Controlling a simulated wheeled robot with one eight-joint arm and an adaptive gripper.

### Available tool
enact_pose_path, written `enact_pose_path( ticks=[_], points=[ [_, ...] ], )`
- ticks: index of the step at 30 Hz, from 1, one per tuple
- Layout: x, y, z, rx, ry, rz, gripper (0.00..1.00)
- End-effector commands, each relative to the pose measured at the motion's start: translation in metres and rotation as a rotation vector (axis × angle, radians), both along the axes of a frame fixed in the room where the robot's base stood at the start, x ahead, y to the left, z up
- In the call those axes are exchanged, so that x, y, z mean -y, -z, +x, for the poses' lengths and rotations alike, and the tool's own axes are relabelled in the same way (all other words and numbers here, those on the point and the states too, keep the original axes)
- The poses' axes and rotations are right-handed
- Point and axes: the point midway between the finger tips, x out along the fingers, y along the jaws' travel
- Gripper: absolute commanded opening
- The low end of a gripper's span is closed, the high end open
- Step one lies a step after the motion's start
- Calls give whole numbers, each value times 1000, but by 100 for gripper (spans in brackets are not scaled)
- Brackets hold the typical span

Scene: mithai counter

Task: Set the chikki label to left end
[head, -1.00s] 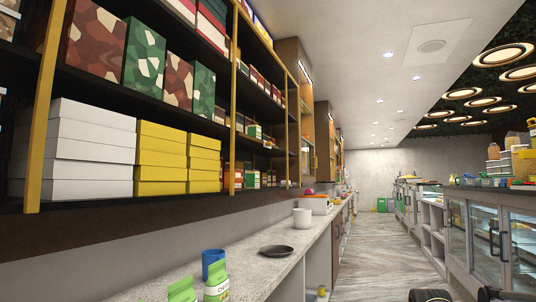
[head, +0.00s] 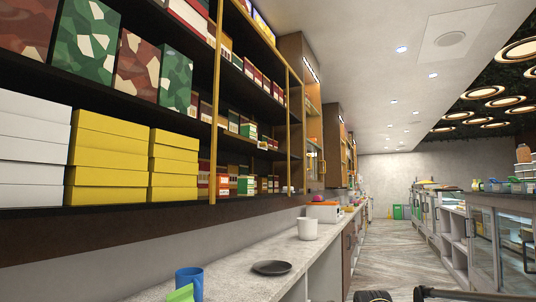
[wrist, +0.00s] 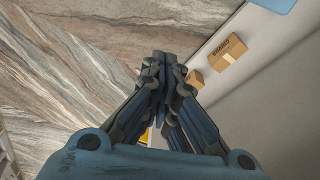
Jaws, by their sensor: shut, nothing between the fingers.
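I cannot make out the chikki label in either view. My gripper (wrist: 162,62) is shut and empty in the wrist view, pointing down over the floor with its fingers together. A small brown box (wrist: 194,80) and a larger cardboard box (wrist: 229,52) with dark print lie just right of the fingertips in that view; I cannot tell how far below they are.
A counter (head: 238,283) runs along the left with a blue mug (head: 188,282), a dark plate (head: 271,267) and a white pot (head: 307,229). Shelves above hold yellow boxes (head: 110,160). Glass cases (head: 482,243) stand right; the aisle floor (head: 395,257) between is clear.

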Motion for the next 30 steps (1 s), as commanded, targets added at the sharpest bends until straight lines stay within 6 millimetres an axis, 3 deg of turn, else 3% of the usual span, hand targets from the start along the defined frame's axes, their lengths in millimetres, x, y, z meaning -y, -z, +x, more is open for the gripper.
enact_pose_path(
  ticks=[7, 10, 13, 17, 30],
  points=[
    [-1, -4, -3, 7, 1, 2, 0],
    [-6, -18, 0, 20, 11, 29, 0],
    [-21, -49, 23, 36, 37, 90, 0],
    [-48, -113, 68, 67, 95, 224, 0],
    [-136, -362, 242, 128, 350, 750, 0]
  ],
)
